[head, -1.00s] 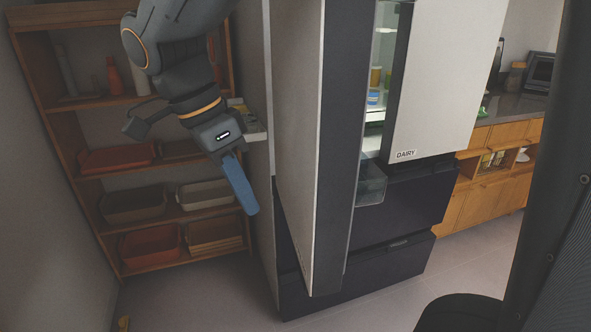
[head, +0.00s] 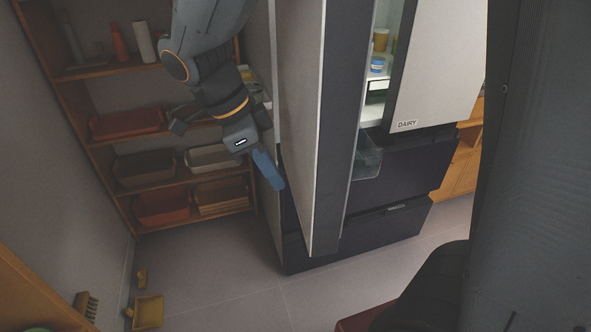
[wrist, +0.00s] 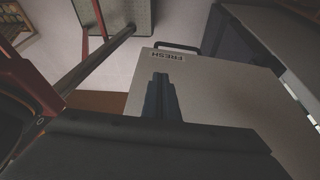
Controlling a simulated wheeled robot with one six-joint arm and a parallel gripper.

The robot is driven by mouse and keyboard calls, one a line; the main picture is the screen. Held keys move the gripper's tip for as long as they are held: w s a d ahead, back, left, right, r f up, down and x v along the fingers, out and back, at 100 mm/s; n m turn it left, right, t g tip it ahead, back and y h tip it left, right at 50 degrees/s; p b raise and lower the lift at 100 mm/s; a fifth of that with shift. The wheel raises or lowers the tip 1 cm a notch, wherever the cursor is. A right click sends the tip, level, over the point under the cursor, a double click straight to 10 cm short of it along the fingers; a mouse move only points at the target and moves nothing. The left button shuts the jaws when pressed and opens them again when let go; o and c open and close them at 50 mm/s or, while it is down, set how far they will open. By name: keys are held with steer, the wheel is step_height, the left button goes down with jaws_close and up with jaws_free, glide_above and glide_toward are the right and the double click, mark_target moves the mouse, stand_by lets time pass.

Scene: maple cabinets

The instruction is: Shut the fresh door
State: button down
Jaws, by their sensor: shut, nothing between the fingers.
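The fresh door (head: 312,120) of the fridge stands swung open, with its pale outer face toward the left and its dark edge toward me. In the wrist view the pale door (wrist: 225,105) carries the word FRESH near a dark handle (wrist: 178,48). My gripper (head: 277,184) is shut and empty, with its blue fingers pointing down on the outer-face side of the door. In the wrist view the closed fingers (wrist: 160,82) lie in front of the door face. I cannot tell whether they touch it.
The dairy door (head: 435,70) also stands ajar, with lit fridge shelves behind it. A wooden shelf unit with bins (head: 165,205) stands at the left. A yellow dustpan (head: 148,312) and a brush (head: 87,305) lie front left. The floor between is clear.

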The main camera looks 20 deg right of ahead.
steer(key=shift+s+d+f+p, duration=0.15)
steer(key=shift+d+p, duration=0.25)
steer(key=shift+d, duration=0.65)
steer(key=shift+s+d+f+p, duration=0.1)
steer(key=shift+d+p, duration=0.3)
steer(key=shift+d, duration=0.65)
steer(key=shift+d, duration=0.1)
